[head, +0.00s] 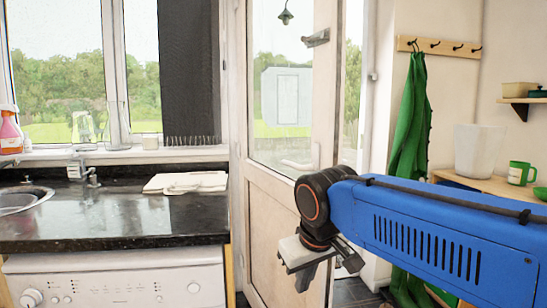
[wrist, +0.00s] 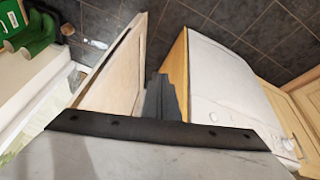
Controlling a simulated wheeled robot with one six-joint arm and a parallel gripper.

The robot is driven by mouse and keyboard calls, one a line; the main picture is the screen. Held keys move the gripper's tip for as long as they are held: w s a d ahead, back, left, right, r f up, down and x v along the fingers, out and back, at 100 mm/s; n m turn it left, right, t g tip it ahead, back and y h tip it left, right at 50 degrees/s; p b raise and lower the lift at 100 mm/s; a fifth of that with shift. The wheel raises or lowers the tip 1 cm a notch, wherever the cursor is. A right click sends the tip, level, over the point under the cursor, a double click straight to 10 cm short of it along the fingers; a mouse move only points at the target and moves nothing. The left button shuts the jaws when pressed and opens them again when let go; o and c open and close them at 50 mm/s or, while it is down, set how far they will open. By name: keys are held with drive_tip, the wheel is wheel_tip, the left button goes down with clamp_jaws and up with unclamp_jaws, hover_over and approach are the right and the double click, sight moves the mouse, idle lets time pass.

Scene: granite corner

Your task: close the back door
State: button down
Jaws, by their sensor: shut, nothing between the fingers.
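The back door (head: 285,187) is white, with a glass upper half and a solid lower panel. It stands ajar, with a gap to the outdoors between its right edge and the frame. Its handle (head: 297,165) is on the right side of the door. My gripper (head: 350,260) is shut and empty, low in front of the door's right edge in the head view. In the wrist view my gripper (wrist: 163,98) points down beside the pale door (wrist: 118,78). I cannot tell whether it touches the door. My arm hides the door's lower right part.
A black worktop (head: 120,220) over a white washing machine (head: 120,280) stands left of the door. A green apron (head: 410,130) hangs from hooks at the right. A bin (head: 480,150) and a green mug (head: 521,173) stand on a wooden surface.

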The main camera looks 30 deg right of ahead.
drive_tip(key=w+d+r+m+g+h, duration=0.1)
drive_tip(key=w+r+h, duration=0.1)
drive_tip(key=w+r, duration=1.25)
drive_tip(key=w+r+m+h, duration=0.2)
drive_tip(key=w+r, duration=1)
drive_tip(key=r, duration=0.6)
drive_tip(key=w+d+f, duration=0.2)
drive_tip(key=d+f, duration=0.6)
drive_tip(key=f, duration=0.2)
drive_tip(key=shift+w+d, duration=0.2)
drive_tip(key=shift+w, duration=0.1)
